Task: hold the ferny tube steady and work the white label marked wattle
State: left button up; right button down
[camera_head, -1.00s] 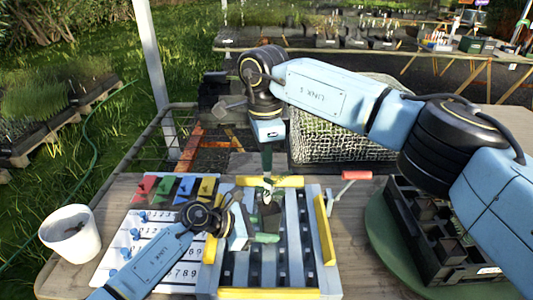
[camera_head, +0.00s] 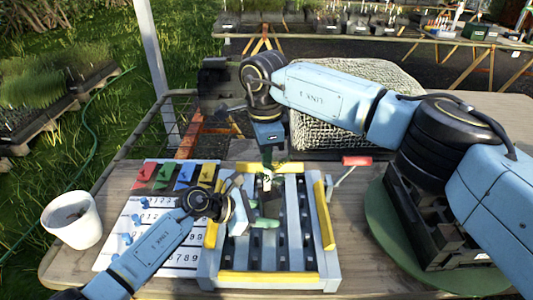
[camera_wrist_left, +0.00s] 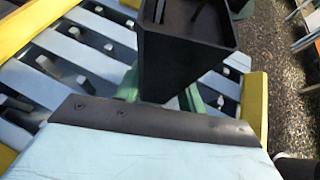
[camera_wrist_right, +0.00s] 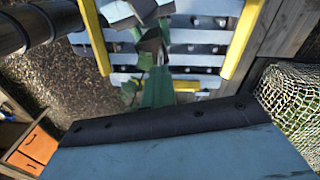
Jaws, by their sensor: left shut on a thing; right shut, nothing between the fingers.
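A dark, square-topped tube (camera_head: 271,206) stands above the slatted rack (camera_head: 280,278) with its top open. My left gripper (camera_head: 264,221) has its green fingers shut on the tube's lower part. The tube also shows large in the left wrist view (camera_wrist_left: 183,50), with green fingers at its base. A small white label (camera_head: 267,182) shows at the tube's top; its writing is unreadable. My right gripper (camera_head: 267,160) points down just above the label, shut and empty. Its fingers partly hide the label and the tube's far side.
A white board (camera_head: 130,232) with coloured flags and numbers lies left of the rack. A white cup (camera_head: 72,222) stands farther left. A red-handled tool (camera_head: 356,161) and a black crate (camera_head: 425,225) are at right. A mesh-covered box (camera_head: 330,138) is behind.

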jog(key=c, duration=2.2)
grip_release()
jog(key=shift+f, duration=0.25)
jog(key=c, duration=1.7)
grip_release()
notch_tip(320, 180, up, 12)
jog(key=shift+w+a, duration=0.15)
pick_arm(q)
jog(key=o, duration=0.8)
jog(key=shift+o, duration=0.2)
